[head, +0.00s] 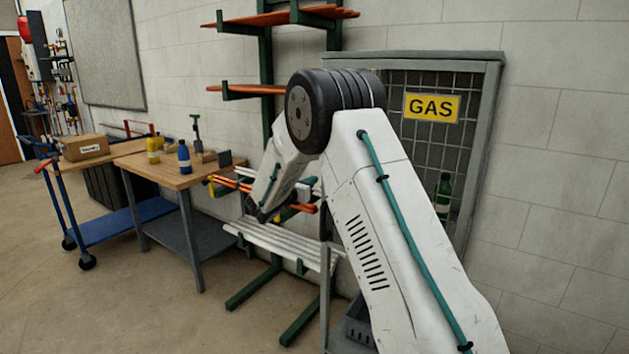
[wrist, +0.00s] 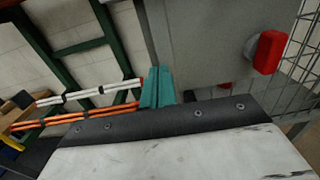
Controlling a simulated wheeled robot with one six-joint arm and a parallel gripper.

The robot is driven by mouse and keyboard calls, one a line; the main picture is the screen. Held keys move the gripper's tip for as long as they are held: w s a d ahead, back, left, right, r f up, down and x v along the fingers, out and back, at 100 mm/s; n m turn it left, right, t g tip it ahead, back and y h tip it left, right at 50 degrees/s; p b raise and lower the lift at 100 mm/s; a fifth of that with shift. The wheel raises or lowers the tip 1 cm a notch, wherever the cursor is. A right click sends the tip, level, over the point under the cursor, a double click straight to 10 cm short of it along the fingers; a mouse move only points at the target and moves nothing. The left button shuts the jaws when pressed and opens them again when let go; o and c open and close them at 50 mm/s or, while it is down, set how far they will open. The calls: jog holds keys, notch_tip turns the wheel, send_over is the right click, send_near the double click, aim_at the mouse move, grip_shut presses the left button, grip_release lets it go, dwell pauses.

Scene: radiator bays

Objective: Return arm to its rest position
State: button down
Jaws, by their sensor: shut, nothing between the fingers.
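My white arm (head: 375,215) rises from the lower right of the head view to a black elbow joint, then folds down and away to the left. In the wrist view my gripper (wrist: 156,88) shows as two teal fingers standing together beyond the dark edge of a white plate. They are shut with nothing between them. The gripper's end cannot be made out clearly in the head view, where the forearm reaches down in front of the rack.
A rack (head: 265,90) with orange and white pipes stands against the wall behind my arm. A mesh gas cage (head: 478,150) is at right, with a green bottle (head: 443,195). A wooden workbench (head: 170,178), a blue trolley (head: 125,222) and a cardboard box (head: 85,147) are at left. Front-left floor is clear.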

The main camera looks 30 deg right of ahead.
jog(key=v, duration=1)
jog(key=s+f+m+g+y, duration=0.1)
jog(key=s+m+g+y, duration=0.25)
jog(key=s+m, duration=0.45)
jog(key=s+f+m+g+y, duration=0.2)
jog(key=s+m+g, duration=0.25)
jog(key=s, duration=0.75)
jog(key=s+a+r+m+t+y, duration=0.1)
jog(key=s+a+r+m+y, duration=0.1)
jog(key=s, duration=0.7)
jog(key=s+a+r+m+y, duration=0.3)
jog(key=s+a+m+y, duration=0.1)
jog(key=s+a, duration=0.3)
jog(key=s+a+r+m+t+y, duration=0.1)
jog(key=s+a+m+y, duration=0.3)
jog(key=s, duration=0.7)
jog(key=shift+s+a+r+t+y, duration=0.15)
jog(key=shift+r+t+y, duration=0.15)
jog(key=shift+r+y, duration=0.35)
